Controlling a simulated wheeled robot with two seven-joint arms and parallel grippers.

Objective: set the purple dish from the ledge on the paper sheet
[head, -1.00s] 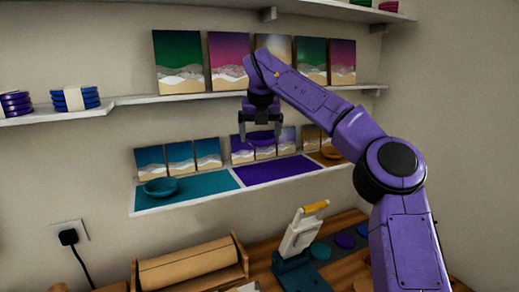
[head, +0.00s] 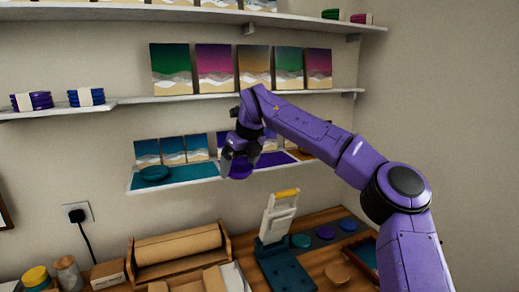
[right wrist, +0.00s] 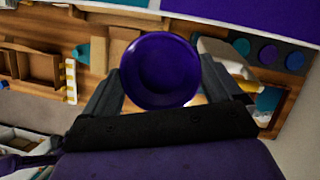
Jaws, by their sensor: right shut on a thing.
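My right gripper (head: 236,160) is shut on the purple dish (head: 241,169), a round shallow bowl. In the head view the dish appears in front of the ledge (head: 172,186), over its purple section. In the right wrist view the dish (right wrist: 160,70) sits between the two fingers, its hollow facing the camera. A pale sheet (head: 236,276), perhaps the paper sheet, lies on the workbench at the bottom of the head view, partly cut off. My left gripper is out of view.
A teal dish (head: 154,173) stands on the ledge's teal section, with small pictures behind. Below, the bench (head: 322,258) holds a wooden roll holder (head: 178,262), a teal press (head: 285,268) with a yellow handle, and several coloured discs. Shelves with pictures run above.

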